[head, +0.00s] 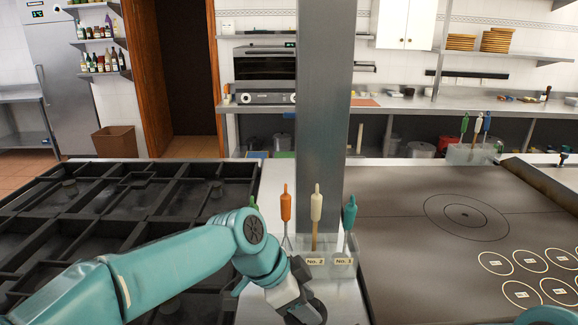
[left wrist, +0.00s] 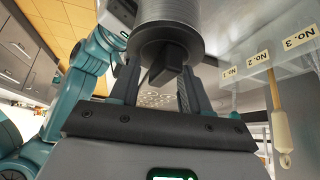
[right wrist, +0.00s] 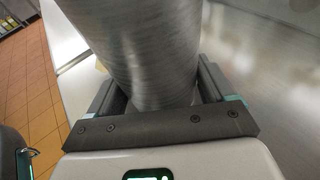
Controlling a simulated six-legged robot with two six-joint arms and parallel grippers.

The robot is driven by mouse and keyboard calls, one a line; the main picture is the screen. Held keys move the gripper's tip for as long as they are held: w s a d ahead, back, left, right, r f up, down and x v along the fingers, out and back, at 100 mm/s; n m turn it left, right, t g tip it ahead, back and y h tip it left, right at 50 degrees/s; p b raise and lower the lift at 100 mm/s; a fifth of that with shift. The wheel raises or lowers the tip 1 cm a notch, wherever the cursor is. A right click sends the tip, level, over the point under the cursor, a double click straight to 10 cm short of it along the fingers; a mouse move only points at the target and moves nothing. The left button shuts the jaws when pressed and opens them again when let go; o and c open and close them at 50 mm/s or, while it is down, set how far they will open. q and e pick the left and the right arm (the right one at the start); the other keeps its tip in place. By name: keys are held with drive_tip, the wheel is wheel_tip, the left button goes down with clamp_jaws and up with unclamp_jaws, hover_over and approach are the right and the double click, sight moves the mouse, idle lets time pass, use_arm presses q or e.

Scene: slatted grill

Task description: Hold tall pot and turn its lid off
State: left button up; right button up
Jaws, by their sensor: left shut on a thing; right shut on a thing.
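The tall pot is a brushed-metal cylinder, seen in the right wrist view (right wrist: 140,45) and at the top of the left wrist view (left wrist: 168,12). My right gripper (right wrist: 157,85) is shut on the pot's body, one finger on each side. The lid (left wrist: 160,48) has a dark rim and a dark block-like knob (left wrist: 166,80). My left gripper (left wrist: 158,90) is shut on that knob. In the head view my left gripper (head: 306,305) is at the bottom edge. The pot and my right gripper are not visible there.
A clear holder (head: 325,262) with labelled slots and colored-handled utensils stands just beyond my left gripper, before a metal post (head: 319,110). A black slatted grill (head: 30,200) lies left and a flat grey hotplate (head: 400,215) right.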

use_arm(q)
drive_tip(key=shift+s+f, duration=0.1)
drive_tip(key=shift+f, duration=0.25)
drive_tip(key=c, duration=0.5)
use_arm(e)
drive_tip(key=shift+a+r, duration=0.1)
use_arm(q)
clamp_jaws()
